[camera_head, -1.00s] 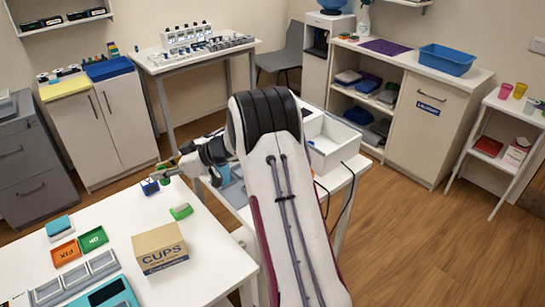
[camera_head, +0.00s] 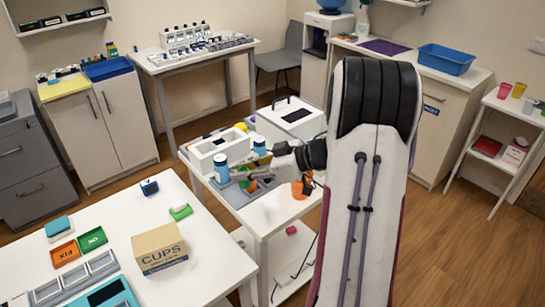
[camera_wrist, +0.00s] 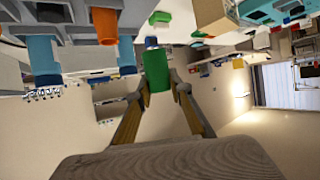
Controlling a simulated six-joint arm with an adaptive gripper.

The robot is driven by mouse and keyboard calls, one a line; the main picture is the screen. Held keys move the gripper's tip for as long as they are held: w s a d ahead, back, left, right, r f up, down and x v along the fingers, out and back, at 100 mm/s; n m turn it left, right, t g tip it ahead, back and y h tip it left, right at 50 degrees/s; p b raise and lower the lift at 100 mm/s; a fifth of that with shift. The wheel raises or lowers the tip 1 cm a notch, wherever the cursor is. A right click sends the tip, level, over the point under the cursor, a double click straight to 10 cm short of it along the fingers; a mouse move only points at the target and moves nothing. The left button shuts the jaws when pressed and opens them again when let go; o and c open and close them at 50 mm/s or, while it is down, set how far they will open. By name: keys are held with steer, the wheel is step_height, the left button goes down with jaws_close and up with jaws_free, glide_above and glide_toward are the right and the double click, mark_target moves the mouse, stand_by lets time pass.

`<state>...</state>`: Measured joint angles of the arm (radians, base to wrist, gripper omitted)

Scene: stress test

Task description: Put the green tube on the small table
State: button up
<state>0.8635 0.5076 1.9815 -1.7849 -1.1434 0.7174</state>
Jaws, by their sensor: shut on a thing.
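My gripper (camera_head: 257,174) is above the grey tray area of the middle white table (camera_head: 280,217), reaching in from the right. In the wrist view my gripper (camera_wrist: 165,95) is shut on the green tube (camera_wrist: 155,75), which sits between the fingertips. In the head view a small green patch by the fingertips is likely the tube, but it is partly hidden among other items. Which table is the small one I cannot tell for sure.
The middle table holds a grey tray (camera_head: 237,197), blue-and-white bottles (camera_head: 221,168), a white rack (camera_head: 205,153) and a white lidded box (camera_head: 290,118). The front-left table has a cardboard box (camera_head: 159,250), a blue block (camera_head: 149,187) and a green-white block (camera_head: 180,211).

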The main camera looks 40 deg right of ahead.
steer(key=s+d+r, duration=0.1)
steer(key=s, duration=0.5)
steer(key=shift+d+m, duration=0.25)
steer(key=shift+m, duration=0.05)
steer(key=shift+f, duration=3.05)
steer(key=shift+f, duration=1.9)
steer(key=shift+f, duration=0.1)
steer(key=o, duration=0.9)
steer(key=shift+c, duration=0.2)
